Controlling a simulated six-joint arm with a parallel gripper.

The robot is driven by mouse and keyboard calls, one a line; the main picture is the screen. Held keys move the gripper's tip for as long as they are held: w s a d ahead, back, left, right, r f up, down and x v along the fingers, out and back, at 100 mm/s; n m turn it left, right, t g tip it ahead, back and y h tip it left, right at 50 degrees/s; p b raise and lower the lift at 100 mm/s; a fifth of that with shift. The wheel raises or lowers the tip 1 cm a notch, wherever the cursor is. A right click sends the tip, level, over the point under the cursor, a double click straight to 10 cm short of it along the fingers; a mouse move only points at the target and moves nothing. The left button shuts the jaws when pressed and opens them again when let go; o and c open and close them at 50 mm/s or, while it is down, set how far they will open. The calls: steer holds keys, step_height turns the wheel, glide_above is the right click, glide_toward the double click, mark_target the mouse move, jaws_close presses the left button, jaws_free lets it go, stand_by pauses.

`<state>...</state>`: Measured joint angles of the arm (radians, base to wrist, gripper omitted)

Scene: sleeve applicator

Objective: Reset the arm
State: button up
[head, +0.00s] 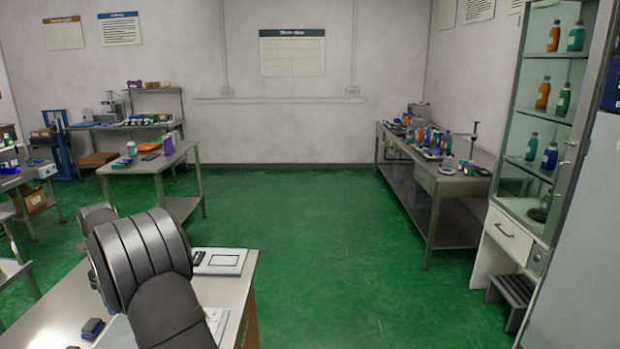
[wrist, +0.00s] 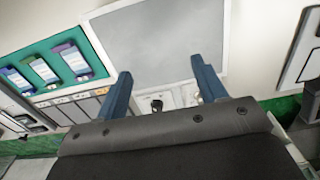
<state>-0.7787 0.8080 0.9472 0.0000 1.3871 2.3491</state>
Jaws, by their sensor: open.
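My gripper (wrist: 162,90) shows in the wrist view with its two blue fingers spread wide apart. It is open, and nothing is between the fingers. Beyond the fingertips is a flat grey panel (wrist: 160,42) with a pale frame. A small dark knob (wrist: 157,105) on a pale part shows between the fingers. In the head view my arm's dark rounded links fill the lower left, and the gripper itself is not visible there.
In the wrist view, a green panel (wrist: 88,52) with several coloured items lies left. In the head view, a near bench (head: 240,285) carries a white framed item (head: 220,262). A bottle cabinet (head: 505,185) stands right, near a long loaded table (head: 450,186). The green floor (head: 310,230) between is clear.

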steer(key=shift+s+d+f, duration=0.25)
steer(key=shift+s+f, duration=0.2)
steer(key=shift+f, duration=0.15)
steer(key=shift+s+d+f, duration=0.25)
steer(key=shift+s+f, duration=0.15)
steer(key=shift+f, duration=0.15)
steer(key=o, duration=0.8)
steer(key=shift+c, duration=0.2)
steer(key=w+d+r+n, duration=0.4)
steer(key=d+r+n, duration=0.1)
steer(key=d+n, duration=0.35)
steer(key=w+d+r+n, duration=0.4)
steer(key=d+r+n, duration=0.2)
steer(key=d+n, duration=0.3)
step_height(320, 180, down, 10)
steer(key=a, duration=0.1)
steer(key=shift+f, duration=0.2)
